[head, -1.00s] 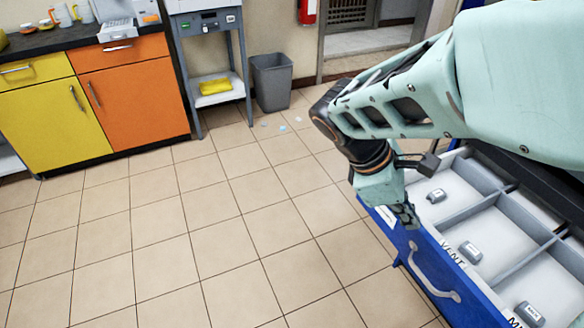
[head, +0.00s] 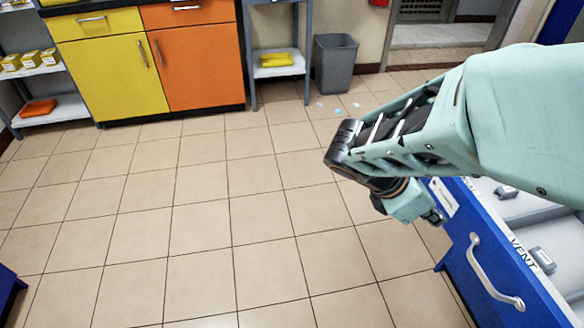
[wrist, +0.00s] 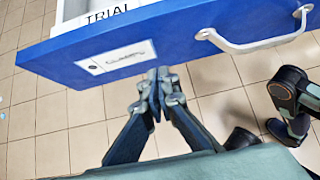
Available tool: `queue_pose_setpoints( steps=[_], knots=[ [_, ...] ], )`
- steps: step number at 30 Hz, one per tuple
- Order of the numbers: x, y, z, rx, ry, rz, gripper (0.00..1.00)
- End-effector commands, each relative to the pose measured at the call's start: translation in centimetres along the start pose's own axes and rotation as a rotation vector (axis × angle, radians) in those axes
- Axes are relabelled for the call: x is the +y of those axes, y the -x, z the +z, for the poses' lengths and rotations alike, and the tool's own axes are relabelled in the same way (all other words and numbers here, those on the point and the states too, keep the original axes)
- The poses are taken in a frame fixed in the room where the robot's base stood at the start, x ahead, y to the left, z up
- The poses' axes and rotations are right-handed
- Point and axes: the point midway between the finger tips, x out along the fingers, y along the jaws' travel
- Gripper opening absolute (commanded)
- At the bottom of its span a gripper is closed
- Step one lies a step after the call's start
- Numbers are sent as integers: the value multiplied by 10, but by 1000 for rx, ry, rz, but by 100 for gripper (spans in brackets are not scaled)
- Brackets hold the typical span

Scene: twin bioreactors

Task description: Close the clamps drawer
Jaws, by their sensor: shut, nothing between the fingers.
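The blue-fronted drawer (head: 470,235) stands open at the right of the head view, with a pale handle (head: 492,275) and a white label near its left end. In the wrist view the drawer front (wrist: 185,40) crosses the top, with the label (wrist: 117,60) and handle (wrist: 255,42); the label's print is blurred. My gripper (head: 437,217) is shut and empty, beside the label end of the front. In the wrist view its fingertips (wrist: 157,76) are at the front's lower edge, just right of the label; I cannot tell if they touch.
The drawer holds grey dividers and small grey pieces (head: 541,259), with "VENT" and "TRIAL" markings. Open tiled floor (head: 200,240) lies to the left. Yellow and orange cabinets (head: 110,70) and a grey bin (head: 336,62) stand at the back. A blue edge (head: 8,290) shows at lower left.

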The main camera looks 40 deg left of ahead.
Motion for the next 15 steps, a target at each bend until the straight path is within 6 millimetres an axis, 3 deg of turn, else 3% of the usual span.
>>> queue_pose_setpoints(
  steps=[1, 7, 15],
  knots=[
    [11, 13, 2, 4, 0, 52, 0],
    [12, 3, 15, 4, 2, 53, 0],
    [12, 1, 18, 4, 2, 52, 0]
  ],
)
